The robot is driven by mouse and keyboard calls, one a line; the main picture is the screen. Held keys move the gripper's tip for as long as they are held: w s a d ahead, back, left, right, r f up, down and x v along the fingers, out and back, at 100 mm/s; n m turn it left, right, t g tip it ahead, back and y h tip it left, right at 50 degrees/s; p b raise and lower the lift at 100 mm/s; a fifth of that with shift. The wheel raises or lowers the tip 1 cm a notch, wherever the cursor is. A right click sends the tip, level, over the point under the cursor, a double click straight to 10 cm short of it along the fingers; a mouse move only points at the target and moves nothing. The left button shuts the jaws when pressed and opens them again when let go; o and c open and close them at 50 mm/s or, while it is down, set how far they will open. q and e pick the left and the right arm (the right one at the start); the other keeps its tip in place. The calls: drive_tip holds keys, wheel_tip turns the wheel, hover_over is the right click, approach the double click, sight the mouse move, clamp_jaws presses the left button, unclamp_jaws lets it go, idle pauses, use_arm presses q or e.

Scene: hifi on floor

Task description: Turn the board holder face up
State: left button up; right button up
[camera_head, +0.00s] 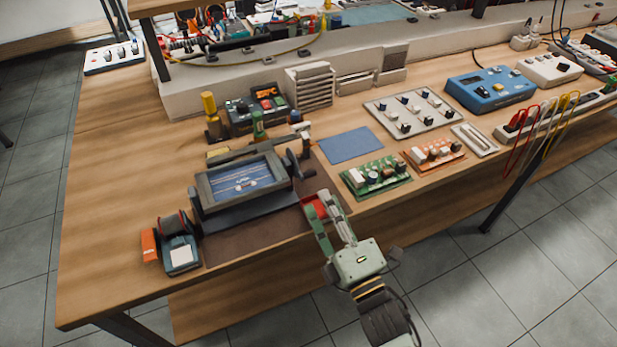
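The board holder (202,188) stands on a brown mat on the wooden bench. Its dark rectangular frame holds a blue board (240,178) with pale marks, tilted toward me. A dark wheel-like knob (306,148) shows at its right side. My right gripper (317,204) reaches in from the lower right, at the mat's right edge, beside and apart from the frame. Its fingers are spread, with a small red thing (314,209) by the tips; I cannot tell whether they touch it. My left gripper is out of view.
A green circuit board (376,178) and an orange one (434,153) lie right of the holder. A solder reel (175,228) and teal-and-white device (181,256) sit front left. A yellow-topped tool (209,105) stands behind.

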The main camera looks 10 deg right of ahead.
sight(311, 176)
drive_tip(key=p+x, duration=0.1)
drive_tip(key=x, duration=0.6)
drive_tip(key=shift+w+r, duration=0.1)
clamp_jaws()
drive_tip(key=shift+r, duration=0.1)
